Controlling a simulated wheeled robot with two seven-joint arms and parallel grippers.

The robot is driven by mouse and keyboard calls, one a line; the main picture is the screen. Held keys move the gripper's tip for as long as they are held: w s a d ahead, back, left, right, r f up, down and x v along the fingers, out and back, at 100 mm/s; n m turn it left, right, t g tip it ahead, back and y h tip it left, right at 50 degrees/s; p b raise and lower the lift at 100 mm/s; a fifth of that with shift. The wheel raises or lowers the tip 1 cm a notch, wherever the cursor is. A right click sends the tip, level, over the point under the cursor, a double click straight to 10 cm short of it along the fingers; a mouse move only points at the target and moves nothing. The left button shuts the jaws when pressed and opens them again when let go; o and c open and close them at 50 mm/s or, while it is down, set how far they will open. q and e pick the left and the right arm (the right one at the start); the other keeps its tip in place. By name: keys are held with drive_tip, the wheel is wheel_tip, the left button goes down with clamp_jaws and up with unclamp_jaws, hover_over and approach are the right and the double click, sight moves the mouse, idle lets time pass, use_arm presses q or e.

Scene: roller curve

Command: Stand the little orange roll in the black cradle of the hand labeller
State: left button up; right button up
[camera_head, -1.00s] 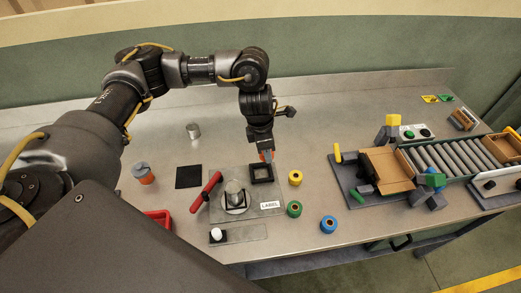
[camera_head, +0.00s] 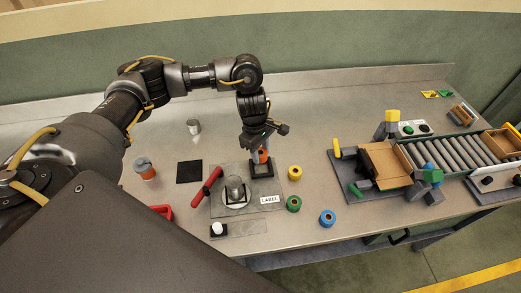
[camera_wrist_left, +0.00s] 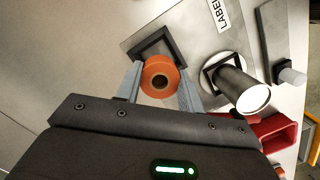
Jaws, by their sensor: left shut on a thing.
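My left gripper (camera_head: 262,158) is shut on the little orange roll (camera_head: 263,155). In the left wrist view the roll (camera_wrist_left: 160,75) sits between the two grey fingers, its round end and dark hole facing the camera. The black cradle (camera_head: 263,175) is a square frame on the hand labeller's plate (camera_head: 222,207), partly hidden below the gripper. In the left wrist view the roll overlaps the cradle's rim (camera_wrist_left: 134,52); I cannot tell whether it touches the cradle. The labeller has a red handle (camera_head: 207,187) and a metal cylinder. My right gripper is not in view.
Yellow (camera_head: 295,172), green (camera_head: 293,203) and blue (camera_head: 327,218) rolls stand right of the labeller. A black square (camera_head: 189,171), a metal can (camera_head: 193,126) and an orange-and-grey item (camera_head: 144,167) lie left. A roller conveyor (camera_head: 450,158) fills the right side.

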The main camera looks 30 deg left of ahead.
sight(261, 170)
use_arm(q)
wheel_tip(261, 170, down, 3)
drive_tip(key=shift+r+b, duration=0.1)
drive_tip(key=shift+b, duration=0.8)
drive_tip(key=shift+f+b, duration=0.65)
drive_tip(key=shift+b, duration=0.05)
drive_tip(key=shift+d, duration=0.15)
drive_tip(key=shift+f+b, duration=0.2)
drive_tip(key=shift+b, duration=0.2)
drive_tip(key=shift+f+b, duration=0.3)
drive_tip(key=shift+b, duration=0.05)
drive_tip(key=shift+f, duration=0.15)
drive_tip(key=shift+f+b, duration=0.15)
drive_tip(key=shift+b, duration=0.35)
drive_tip(key=shift+s+f, duration=0.2)
